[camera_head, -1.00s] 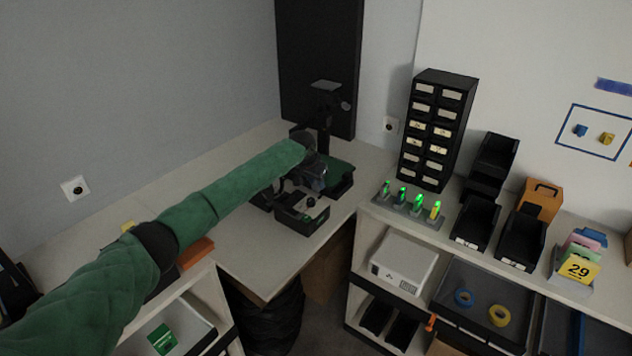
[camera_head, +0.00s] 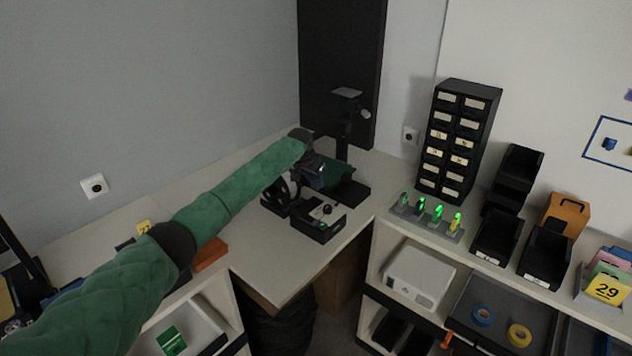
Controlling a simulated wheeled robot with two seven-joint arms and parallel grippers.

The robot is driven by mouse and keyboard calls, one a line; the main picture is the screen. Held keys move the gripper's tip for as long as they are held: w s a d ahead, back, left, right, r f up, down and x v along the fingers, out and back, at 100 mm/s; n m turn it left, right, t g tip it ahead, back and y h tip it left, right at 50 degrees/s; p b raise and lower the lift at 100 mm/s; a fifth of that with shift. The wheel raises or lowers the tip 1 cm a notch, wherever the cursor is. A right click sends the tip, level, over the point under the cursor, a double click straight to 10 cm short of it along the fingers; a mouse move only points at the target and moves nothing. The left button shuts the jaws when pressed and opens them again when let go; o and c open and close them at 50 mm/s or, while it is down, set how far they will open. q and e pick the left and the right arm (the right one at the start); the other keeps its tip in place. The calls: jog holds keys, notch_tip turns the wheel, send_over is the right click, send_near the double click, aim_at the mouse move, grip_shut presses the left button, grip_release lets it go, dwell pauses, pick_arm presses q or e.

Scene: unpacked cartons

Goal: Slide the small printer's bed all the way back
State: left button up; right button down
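The small printer (camera_head: 319,219) stands on the corner table. It has a black base, a column behind and a green bed (camera_head: 341,189) that shows partly behind my arm. My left arm comes in from the left in a green sleeve. My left gripper (camera_head: 321,178) is at the printer, in front of the bed and column. It is dark against dark parts, so its fingers cannot be made out, nor whether it touches the bed. My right gripper is not in view.
A black drawer cabinet (camera_head: 457,140) and a rack of green-lit pieces (camera_head: 427,222) stand on the shelf to the right. Black bins (camera_head: 497,230) stand further right. The table (camera_head: 270,255) in front of the printer is clear. A tall black panel (camera_head: 340,70) stands behind.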

pick_arm(q)
jog(key=shift+o, duration=1.3)
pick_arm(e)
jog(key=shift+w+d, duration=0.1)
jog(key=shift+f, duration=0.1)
pick_arm(q)
jog(key=shift+s+a+r, duration=0.1)
jog(key=shift+a+r, duration=0.05)
jog(key=shift+r, duration=0.15)
jog(key=b+v, duration=0.3)
jog(key=v, duration=0.4)
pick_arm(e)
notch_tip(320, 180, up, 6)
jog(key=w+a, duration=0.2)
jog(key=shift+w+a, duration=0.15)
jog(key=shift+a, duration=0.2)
pick_arm(q)
jog(key=shift+r, duration=0.1)
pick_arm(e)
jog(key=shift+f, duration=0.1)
